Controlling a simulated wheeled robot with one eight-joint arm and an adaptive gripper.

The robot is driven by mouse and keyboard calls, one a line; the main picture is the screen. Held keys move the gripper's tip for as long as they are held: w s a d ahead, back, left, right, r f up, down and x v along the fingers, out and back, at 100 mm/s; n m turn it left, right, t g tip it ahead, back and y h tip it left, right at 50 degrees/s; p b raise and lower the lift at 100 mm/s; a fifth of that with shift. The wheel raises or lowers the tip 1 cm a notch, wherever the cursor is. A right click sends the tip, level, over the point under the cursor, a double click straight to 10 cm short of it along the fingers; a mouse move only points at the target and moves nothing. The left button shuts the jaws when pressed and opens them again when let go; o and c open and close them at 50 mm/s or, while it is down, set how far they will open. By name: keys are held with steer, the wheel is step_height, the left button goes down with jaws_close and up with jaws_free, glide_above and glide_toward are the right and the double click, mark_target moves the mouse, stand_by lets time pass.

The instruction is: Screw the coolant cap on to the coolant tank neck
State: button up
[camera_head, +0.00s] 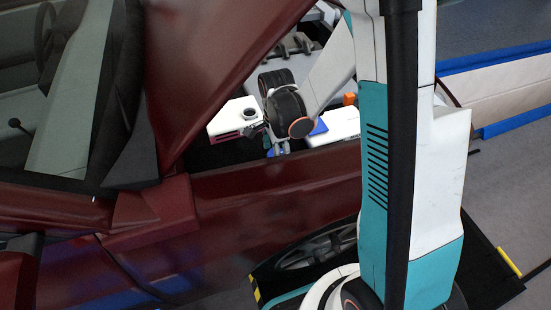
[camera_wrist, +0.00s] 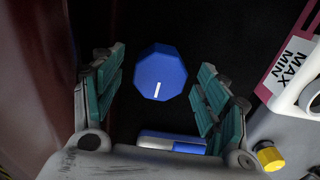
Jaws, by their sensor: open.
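The blue coolant cap (camera_wrist: 161,72), many-sided with a white line on top, shows in the wrist view between the two green-padded fingers of my gripper (camera_wrist: 160,76). The fingers are spread, with a gap on each side of the cap. The white coolant tank (camera_wrist: 300,72), with a MAX MIN label on a pink strip, is at the right edge of the wrist view; its round neck (camera_wrist: 314,97) is partly cut off. In the head view the tank (camera_head: 226,122) and its neck opening (camera_head: 250,113) are left of my wrist. What supports the cap cannot be told.
The dark red car's side panel (camera_head: 285,190) borders the engine bay in front. A white box with a blue part (camera_head: 338,127) stands right of my wrist. A yellow cap (camera_wrist: 269,158) is at lower right in the wrist view. A blue-and-white object (camera_wrist: 172,143) lies below the coolant cap.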

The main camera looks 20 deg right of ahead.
steer(key=shift+r, duration=0.1)
steer(key=shift+r, duration=3.7)
